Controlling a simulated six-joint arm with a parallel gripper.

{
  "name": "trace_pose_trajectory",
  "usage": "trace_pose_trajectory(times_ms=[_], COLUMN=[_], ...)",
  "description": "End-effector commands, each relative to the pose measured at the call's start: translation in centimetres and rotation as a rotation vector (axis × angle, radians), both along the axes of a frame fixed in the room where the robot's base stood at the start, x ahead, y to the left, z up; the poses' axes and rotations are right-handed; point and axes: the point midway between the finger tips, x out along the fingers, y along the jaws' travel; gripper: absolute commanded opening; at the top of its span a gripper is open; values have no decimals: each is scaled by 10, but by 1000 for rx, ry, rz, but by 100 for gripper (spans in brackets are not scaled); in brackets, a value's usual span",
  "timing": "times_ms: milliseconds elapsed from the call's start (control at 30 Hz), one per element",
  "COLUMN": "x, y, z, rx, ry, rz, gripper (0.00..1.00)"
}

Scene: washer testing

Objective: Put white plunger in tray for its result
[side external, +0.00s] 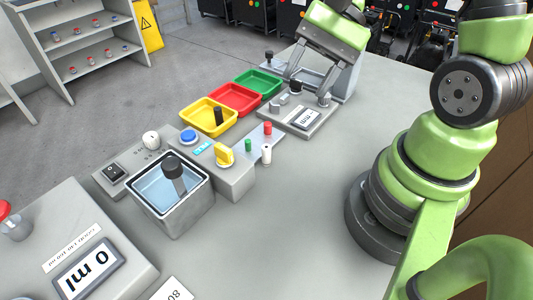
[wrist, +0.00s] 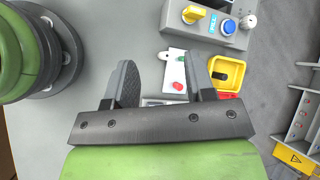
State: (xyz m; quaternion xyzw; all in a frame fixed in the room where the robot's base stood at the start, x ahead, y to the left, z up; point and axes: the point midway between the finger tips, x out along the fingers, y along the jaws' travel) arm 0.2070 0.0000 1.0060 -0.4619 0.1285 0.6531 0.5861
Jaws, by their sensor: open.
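A small white plunger (side external: 266,154) stands upright at the near end of a small pale plate, beside a green plunger (side external: 248,145) and a red plunger (side external: 267,128). The yellow tray (side external: 194,122), red tray (side external: 236,98) and green tray (side external: 258,83) stand in a row behind. A black-topped piece (side external: 218,116) is in the yellow tray. My gripper (side external: 309,88) is open and apart from the plungers, above the far right part of the bench.
A water tank (side external: 187,213) with a black-handled piece (side external: 174,177) stands left of the plate, near a control box with a yellow knob (side external: 224,154). A measuring unit (side external: 305,120) lies below my gripper. The bench's front middle is clear.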

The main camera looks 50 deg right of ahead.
Motion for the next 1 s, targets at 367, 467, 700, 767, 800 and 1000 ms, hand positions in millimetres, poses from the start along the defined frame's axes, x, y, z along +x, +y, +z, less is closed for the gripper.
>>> trace_pose_trajectory(times_ms=[367,467,700,767,800,1000], x=[9,7,9,13,16,28], y=[-36,-40,-37,-30,-25,-9], z=[-97,-116,-135,-138,-141,-149], rx=[484,556,615,615,613,612], ry=[249,276,301,303,303,300], rz=[-562,-667,-759,-757,-755,-756], gripper=[50,50,50,50,50,50])
